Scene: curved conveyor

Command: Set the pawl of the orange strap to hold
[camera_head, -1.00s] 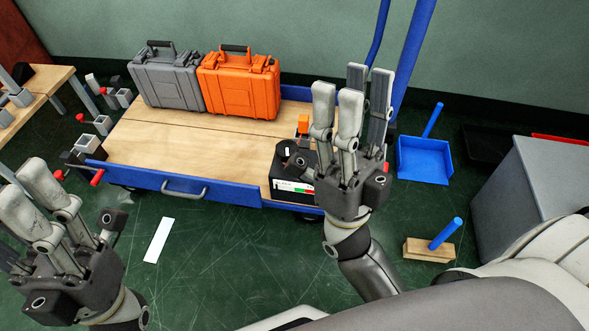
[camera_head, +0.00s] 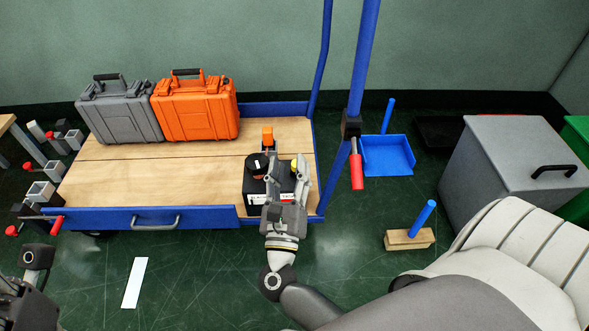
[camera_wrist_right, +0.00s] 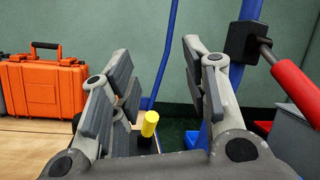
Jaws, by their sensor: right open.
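My left gripper (camera_head: 22,290) is mostly cut off at the lower left.
An orange case (camera_head: 196,112) and a grey case (camera_head: 120,113) stand at the back left of the wooden cart deck (camera_head: 180,180). A red handle (camera_head: 356,170) hangs from a blue post at right. The middle of the deck is clear.

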